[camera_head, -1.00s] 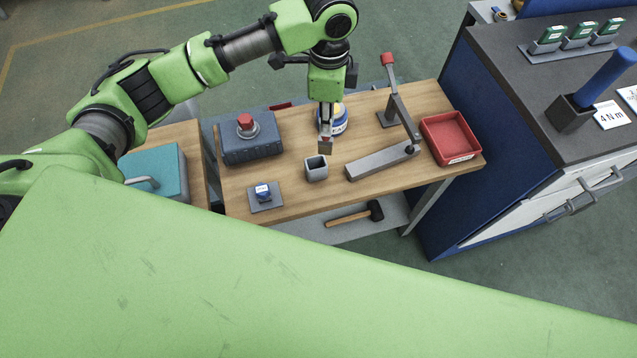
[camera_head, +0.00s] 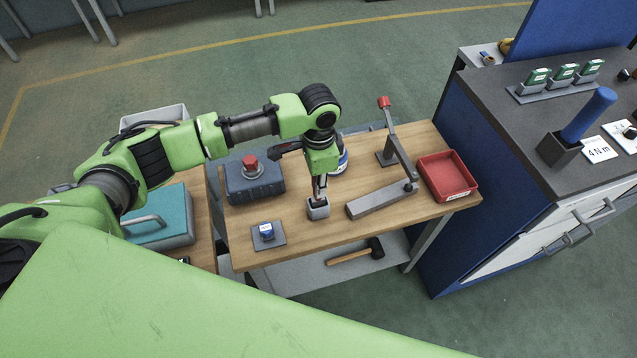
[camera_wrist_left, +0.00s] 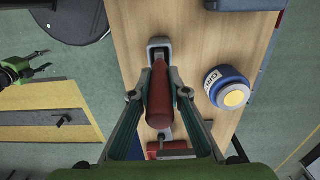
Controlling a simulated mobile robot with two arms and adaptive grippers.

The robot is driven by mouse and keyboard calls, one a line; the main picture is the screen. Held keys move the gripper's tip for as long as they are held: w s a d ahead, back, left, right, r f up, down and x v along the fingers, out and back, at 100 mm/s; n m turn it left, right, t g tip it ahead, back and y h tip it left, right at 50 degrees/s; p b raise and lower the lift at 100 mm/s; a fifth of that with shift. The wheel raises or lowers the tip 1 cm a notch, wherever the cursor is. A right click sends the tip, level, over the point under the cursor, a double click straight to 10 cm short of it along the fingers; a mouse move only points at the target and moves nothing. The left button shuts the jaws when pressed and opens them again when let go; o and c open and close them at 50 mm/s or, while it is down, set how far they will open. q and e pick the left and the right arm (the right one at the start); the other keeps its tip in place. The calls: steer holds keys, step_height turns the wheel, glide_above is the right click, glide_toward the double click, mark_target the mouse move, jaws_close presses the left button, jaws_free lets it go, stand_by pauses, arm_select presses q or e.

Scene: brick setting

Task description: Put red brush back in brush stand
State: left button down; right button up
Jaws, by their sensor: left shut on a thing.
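The brush stand is a small grey square cup (camera_head: 318,211) on the wooden table in the head view. It also shows at the top middle of the left wrist view (camera_wrist_left: 158,43). My left gripper (camera_head: 319,188) points down right over the cup. In the left wrist view its fingers (camera_wrist_left: 157,97) are shut on the red brush (camera_wrist_left: 159,90), whose far end meets the cup's opening. How deep the brush sits in the cup is hidden. A green arm with a dark gripper (camera_wrist_left: 40,70), seemingly my right one, shows at the wrist view's left, fingers apart.
A blue-white tin (camera_head: 339,160) stands close behind the cup. A grey lever press (camera_head: 381,199) and red tray (camera_head: 446,175) are to the right. A blue box with red button (camera_head: 254,181) and small plate with blue item (camera_head: 267,235) are to the left.

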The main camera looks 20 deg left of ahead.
arm_select(q)
steer(key=shift+f, duration=0.5)
steer(key=c, duration=1.9)
jaws_free()
steer(key=shift+f, duration=0.1)
step_height(320, 180, up, 11)
steer(key=b, duration=0.3)
steer(key=shift+r, duration=0.65)
